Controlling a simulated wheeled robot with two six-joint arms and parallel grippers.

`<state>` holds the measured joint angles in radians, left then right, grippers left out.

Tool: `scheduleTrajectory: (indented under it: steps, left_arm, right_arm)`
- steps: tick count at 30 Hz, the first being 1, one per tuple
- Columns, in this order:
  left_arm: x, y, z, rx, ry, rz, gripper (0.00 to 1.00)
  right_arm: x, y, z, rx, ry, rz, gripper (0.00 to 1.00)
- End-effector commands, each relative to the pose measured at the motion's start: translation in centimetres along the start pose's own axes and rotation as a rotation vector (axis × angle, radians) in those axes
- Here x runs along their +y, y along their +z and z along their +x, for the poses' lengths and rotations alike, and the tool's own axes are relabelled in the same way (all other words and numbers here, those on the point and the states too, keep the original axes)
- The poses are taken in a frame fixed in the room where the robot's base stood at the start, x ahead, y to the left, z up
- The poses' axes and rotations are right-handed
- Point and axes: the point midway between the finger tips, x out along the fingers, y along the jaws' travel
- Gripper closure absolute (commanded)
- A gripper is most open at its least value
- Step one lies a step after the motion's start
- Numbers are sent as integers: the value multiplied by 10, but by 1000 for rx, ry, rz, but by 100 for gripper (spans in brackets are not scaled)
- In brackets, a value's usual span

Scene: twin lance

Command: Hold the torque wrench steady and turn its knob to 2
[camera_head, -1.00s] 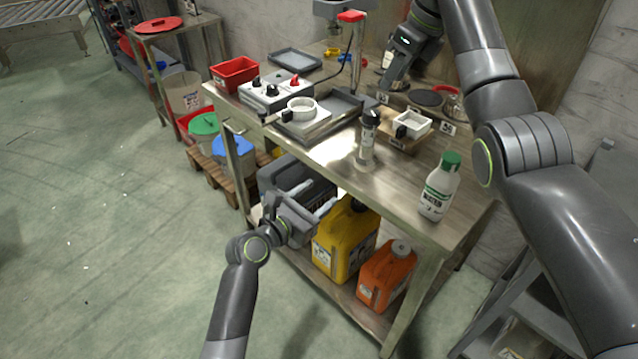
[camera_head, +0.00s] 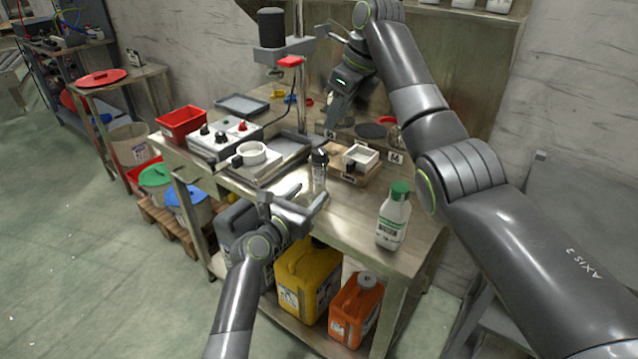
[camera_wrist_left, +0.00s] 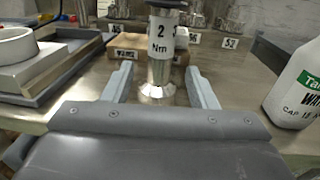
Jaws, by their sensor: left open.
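The torque wrench (camera_head: 318,172) stands upright on the workbench, a slim pale cylinder with a dark top. In the left wrist view its lower part (camera_wrist_left: 161,55) shows a white label reading "2" and "Nm", above a flared metal base. In the wrist view the base appears between the fingers, with gaps on both sides. My right gripper (camera_head: 338,108) hangs above the back of the bench, away from the wrench; its fingers are unclear.
A white bottle with a green cap (camera_head: 393,216) stands right of the wrench. A white square dish (camera_head: 360,157) sits on a wooden block behind it. A tray with a white ring (camera_head: 252,153) lies to the left. Yellow (camera_head: 308,277) and orange (camera_head: 355,310) canisters stand below.

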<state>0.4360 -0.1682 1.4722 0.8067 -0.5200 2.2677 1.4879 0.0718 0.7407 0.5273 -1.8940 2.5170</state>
Motion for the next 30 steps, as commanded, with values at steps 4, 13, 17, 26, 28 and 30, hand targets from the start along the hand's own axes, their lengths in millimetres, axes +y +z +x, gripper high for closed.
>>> scheduleTrajectory:
  steps: [4,13,17,26,28,30]
  left_arm:
    - [0,0,22,0,-2,1,48]
    - [0,0,51,0,-1,2,48]
    - [0,0,55,0,0,1,48]
    - [0,0,56,0,1,1,48]
    - [0,0,56,0,1,1,56]
    - [0,0,56,0,0,1,65]
  right_arm:
    - [0,0,0,0,0,0,64]
    - [0,0,0,0,0,0,64]
    - [0,0,0,0,0,0,64]
    - [0,0,0,0,0,0,64]
    - [0,0,0,0,0,0,64]
    - [0,0,0,0,0,0,64]
